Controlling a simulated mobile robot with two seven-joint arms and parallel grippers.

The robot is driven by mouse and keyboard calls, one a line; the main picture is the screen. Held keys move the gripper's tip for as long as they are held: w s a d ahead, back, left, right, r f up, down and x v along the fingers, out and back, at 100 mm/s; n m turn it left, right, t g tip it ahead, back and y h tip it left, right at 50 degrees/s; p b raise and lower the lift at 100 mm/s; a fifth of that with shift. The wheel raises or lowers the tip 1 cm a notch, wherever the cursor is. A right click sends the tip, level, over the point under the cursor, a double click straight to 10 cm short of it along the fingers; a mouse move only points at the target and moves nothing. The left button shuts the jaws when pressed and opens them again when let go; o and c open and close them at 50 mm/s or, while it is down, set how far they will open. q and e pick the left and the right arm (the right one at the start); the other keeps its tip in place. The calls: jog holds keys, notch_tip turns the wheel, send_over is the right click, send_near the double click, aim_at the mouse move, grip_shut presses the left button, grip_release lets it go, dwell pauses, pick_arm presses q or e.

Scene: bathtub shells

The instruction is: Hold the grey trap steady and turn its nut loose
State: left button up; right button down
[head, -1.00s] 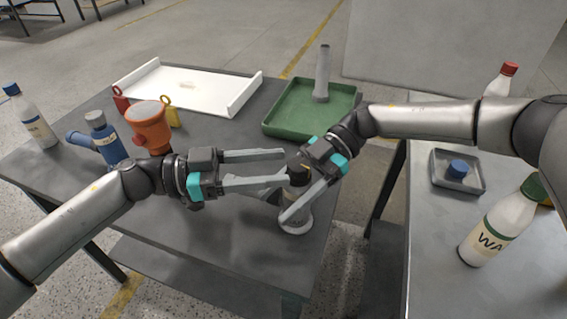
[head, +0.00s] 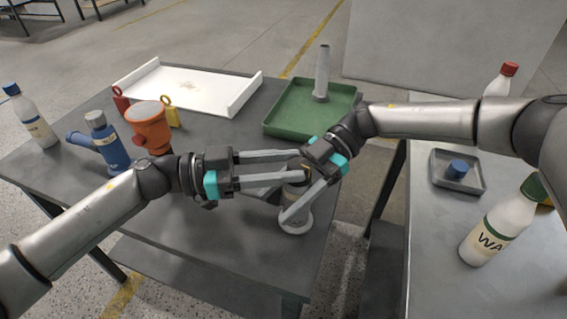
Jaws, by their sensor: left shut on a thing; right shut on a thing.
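The grey trap (head: 295,221) stands upright on its round foot near the right edge of the dark table. My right gripper (head: 289,210) reaches down from the upper right and is shut on the trap's body. My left gripper (head: 306,166) comes in level from the left, higher up, and is shut on the nut at the trap's top. The fingers of both grippers hide the nut and much of the upper body. I cannot see how far the nut is turned.
A blue trap (head: 110,151) and an orange trap (head: 153,131) stand at the left, near a white bottle (head: 33,121). Behind are a white tray (head: 236,95) and a green tray (head: 281,124) holding a grey tube (head: 322,72). The right table has a small grey tray (head: 457,186) and bottles.

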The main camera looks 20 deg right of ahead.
pick_arm(q)
grip_shut()
jog(key=shift+w, duration=0.1)
jog(key=shift+w+m+g, duration=0.1)
jog(key=shift+m+g, duration=0.6)
jog(key=shift+g, duration=0.3)
jog(key=o, duration=0.8)
grip_release()
jog(key=shift+o, duration=0.2)
jog(key=v, duration=1.2)
jog(key=shift+r, duration=0.2)
